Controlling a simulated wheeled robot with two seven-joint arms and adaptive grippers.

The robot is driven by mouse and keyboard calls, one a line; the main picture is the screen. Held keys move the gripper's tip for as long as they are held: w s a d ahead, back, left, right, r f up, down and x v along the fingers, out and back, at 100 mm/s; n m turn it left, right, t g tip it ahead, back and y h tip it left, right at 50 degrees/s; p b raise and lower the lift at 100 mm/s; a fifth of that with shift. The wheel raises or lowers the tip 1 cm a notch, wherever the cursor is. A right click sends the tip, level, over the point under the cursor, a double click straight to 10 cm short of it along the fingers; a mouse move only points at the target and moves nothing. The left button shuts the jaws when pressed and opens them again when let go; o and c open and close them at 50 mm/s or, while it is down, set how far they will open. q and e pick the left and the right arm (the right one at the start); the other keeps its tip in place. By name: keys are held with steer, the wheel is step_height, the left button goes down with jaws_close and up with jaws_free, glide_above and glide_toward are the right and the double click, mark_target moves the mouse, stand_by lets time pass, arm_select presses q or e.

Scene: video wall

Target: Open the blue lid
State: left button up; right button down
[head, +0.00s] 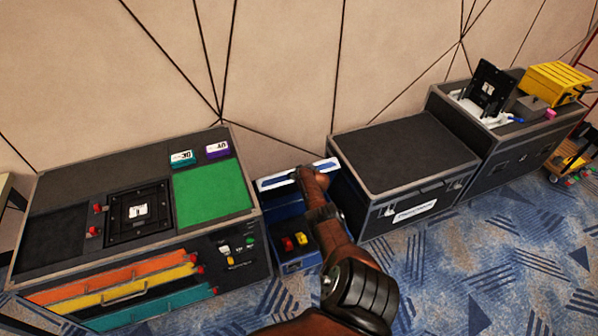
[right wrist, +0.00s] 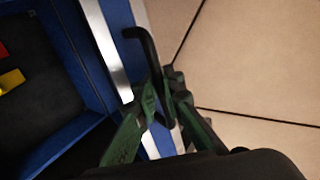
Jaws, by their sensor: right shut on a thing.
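The blue lid (head: 275,181) belongs to the low blue box (head: 290,211) between the two dark cases. It stands raised at the back of the box, showing a pale edge with a blue strip. The box is open, with small red and yellow pieces inside. In the right wrist view the lid (right wrist: 118,14) has a silver strip and a black bent handle (right wrist: 146,45). My right gripper (right wrist: 163,88) is shut on this handle. In the head view my right arm covers part of the lid and box, and the fingertips are hidden. My left gripper is not in view.
A dark case (head: 100,175) with a green panel (head: 212,193) and coloured drawers stands left of the box. Another dark case (head: 400,155) stands close on its right. The wall (head: 290,60) is right behind. Patterned carpet (head: 470,270) is clear in front.

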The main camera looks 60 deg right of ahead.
steer(key=shift+d+r, duration=0.1)
steer(key=c, duration=2.1)
jaws_free()
steer(key=shift+s+a, duration=0.15)
steer(key=shift+a, duration=0.05)
steer(key=shift+s+a+r, duration=0.2)
steer(key=shift+s, duration=0.05)
steer(key=shift+v, duration=5.45)
steer(key=shift+w+r, duration=0.1)
steer(key=shift+w, duration=0.05)
steer(key=shift+c, duration=0.3)
